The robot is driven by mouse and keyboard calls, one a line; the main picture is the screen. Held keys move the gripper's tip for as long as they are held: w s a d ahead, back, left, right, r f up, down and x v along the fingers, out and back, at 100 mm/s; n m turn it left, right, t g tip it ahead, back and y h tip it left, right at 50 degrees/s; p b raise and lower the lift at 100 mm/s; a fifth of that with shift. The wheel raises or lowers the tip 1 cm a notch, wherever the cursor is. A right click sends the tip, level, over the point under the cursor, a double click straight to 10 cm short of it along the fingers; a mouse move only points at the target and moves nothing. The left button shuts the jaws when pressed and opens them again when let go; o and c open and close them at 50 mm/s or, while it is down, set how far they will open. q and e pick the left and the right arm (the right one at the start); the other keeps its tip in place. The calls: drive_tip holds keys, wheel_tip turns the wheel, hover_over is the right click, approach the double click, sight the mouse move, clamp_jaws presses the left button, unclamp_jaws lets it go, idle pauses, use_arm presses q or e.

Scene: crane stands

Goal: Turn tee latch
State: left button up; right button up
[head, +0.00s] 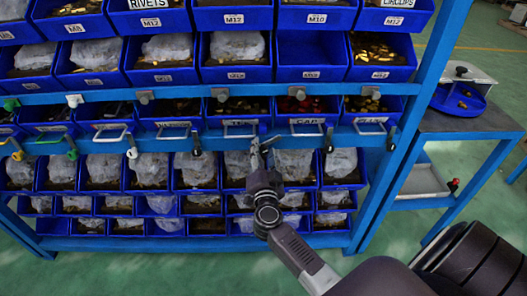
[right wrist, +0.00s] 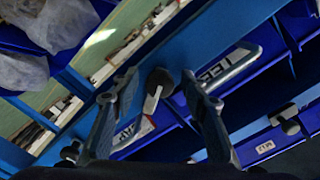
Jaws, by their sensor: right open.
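The TEE drawer shows by its label and grey handle (head: 240,133) in the lower rail of the blue rack; the TEE label (right wrist: 215,65) also shows in the right wrist view. A dark latch knob with a pale metal lever (right wrist: 152,102) sits on the blue rail between the TEE and CAP labels. My right gripper (head: 262,144) is at this rail, just right of the TEE handle, and hides the latch in the head view. In the right wrist view my right gripper (right wrist: 157,80) is open, one finger on each side of the latch; contact cannot be told. My left gripper is not in view.
Other latches hang along the same rail, such as a black one (head: 196,150) at left and another (head: 329,148) at right. The CAP drawer handle (head: 307,130) is close by on the right. Blue bins (head: 149,180) fill the rack below. A side table (head: 440,120) stands at right.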

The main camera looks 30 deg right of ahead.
clamp_jaws()
drive_tip(key=shift+m, duration=0.4)
drive_tip(key=shift+m+p, duration=0.5)
drive_tip(key=shift+m, duration=0.4)
drive_tip(key=shift+f+m, duration=0.1)
drive_tip(key=shift+m, duration=1.6)
unclamp_jaws()
